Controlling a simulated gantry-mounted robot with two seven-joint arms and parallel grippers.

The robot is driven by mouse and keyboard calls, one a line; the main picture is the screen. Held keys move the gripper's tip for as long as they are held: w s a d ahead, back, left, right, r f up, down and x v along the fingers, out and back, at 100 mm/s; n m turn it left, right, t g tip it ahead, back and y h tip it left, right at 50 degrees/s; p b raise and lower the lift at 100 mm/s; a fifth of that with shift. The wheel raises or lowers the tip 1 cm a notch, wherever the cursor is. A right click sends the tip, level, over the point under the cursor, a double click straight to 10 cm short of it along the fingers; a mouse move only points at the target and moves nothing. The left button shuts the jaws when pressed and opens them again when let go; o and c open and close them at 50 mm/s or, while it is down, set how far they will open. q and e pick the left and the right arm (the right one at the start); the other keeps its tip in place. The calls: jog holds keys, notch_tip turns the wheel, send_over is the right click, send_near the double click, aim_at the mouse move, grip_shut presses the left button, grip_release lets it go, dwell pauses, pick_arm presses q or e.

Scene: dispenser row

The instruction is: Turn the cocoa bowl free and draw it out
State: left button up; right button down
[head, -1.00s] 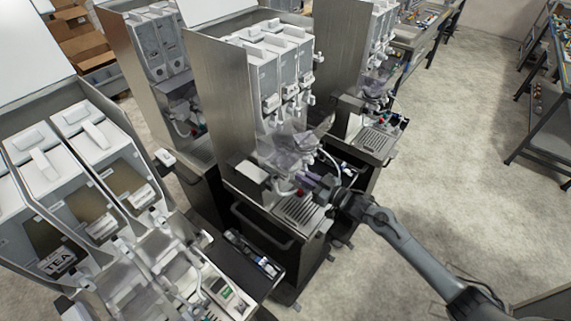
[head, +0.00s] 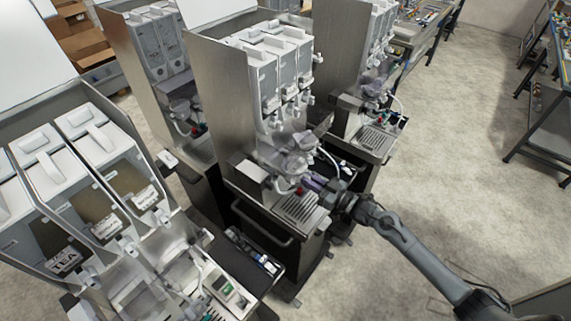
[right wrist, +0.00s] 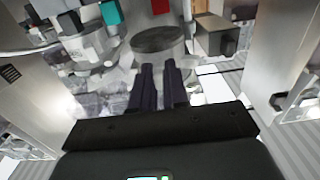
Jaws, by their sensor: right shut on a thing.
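My right gripper (head: 315,183) reaches in from the right at the front of the middle dispenser (head: 270,110), above its drip grille. Translucent bowls (head: 290,157) hang under the canisters there, overlapping each other, and no cocoa label can be read. In the right wrist view, the dark fingers (right wrist: 158,85) are close together at a pale, clear bowl with a round grey disc (right wrist: 159,42) above the fingertips. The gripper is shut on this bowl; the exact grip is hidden. The bowl is still at the dispenser. My left gripper is not in view.
The drip grille (head: 298,208) lies just below the gripper, with a red knob (head: 300,190) beside it. A dispenser with a TEA label (head: 66,262) stands at the front left. Another dispenser (head: 375,125) stands behind to the right.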

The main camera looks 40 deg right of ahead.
jog(key=shift+p+v, duration=0.65)
jog(key=shift+v, duration=0.65)
jog(key=shift+d, duration=0.1)
jog(key=shift+s, duration=0.1)
jog(key=p+v, duration=0.5)
jog(key=v, duration=0.4)
dwell(0.7)
dwell(0.4)
